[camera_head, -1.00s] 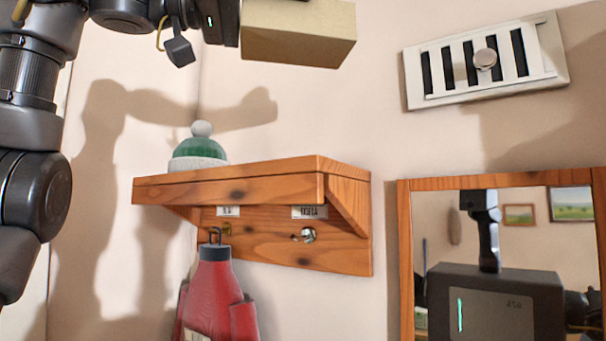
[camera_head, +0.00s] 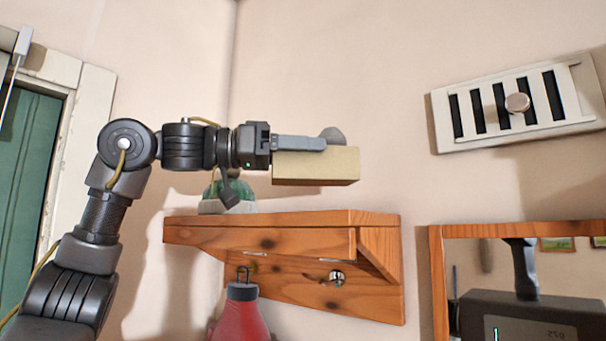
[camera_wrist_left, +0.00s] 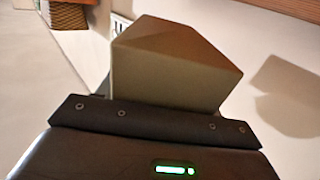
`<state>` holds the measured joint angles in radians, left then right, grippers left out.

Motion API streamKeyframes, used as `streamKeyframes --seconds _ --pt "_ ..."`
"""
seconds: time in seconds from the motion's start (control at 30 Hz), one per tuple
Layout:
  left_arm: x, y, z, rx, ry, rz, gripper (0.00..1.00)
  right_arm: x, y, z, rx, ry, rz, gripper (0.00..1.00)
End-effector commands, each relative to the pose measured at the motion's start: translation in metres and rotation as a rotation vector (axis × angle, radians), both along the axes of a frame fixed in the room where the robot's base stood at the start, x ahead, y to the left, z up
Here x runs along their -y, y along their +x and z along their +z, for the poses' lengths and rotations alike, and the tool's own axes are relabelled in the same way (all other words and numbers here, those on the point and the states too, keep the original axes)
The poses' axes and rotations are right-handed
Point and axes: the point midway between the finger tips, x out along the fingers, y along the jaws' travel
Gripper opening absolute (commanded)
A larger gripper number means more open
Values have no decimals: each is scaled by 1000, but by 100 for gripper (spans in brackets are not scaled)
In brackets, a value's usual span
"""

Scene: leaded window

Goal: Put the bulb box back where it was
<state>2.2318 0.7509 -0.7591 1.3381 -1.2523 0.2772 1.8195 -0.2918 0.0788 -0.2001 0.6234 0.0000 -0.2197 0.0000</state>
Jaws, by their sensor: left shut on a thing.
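The bulb box (camera_head: 316,167) is a plain tan carton. My left gripper (camera_head: 300,143) is shut on it and holds it level in the air above the wooden wall shelf (camera_head: 270,237), with a gap below. In the left wrist view the box (camera_wrist_left: 170,65) sticks out beyond the dark gripper body. The shelf top is seen edge-on from below, so its surface is hidden. A green and white knitted hat (camera_head: 228,206) sits on the shelf's left part, partly hidden behind my gripper. My right gripper is not in view.
A white vent with a round knob (camera_head: 517,103) is on the wall at right. A framed mirror (camera_head: 436,285) hangs below it. Under the shelf are a metal hook (camera_head: 336,278) and a hanging red item (camera_head: 241,315). A green door (camera_head: 30,180) is at left.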

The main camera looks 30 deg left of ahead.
Motion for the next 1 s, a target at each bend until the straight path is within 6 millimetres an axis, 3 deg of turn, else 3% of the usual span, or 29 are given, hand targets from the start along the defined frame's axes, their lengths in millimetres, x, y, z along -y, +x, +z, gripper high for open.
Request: streamKeyframes --seconds 0.3,0.67,1.0 --pt "-5 9 -11 -1 -1 0 43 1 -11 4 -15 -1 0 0" --pt "-7 12 -44 -1 0 0 43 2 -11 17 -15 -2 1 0" --pt "-7 12 -48 0 -1 -1 43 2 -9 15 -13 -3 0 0"
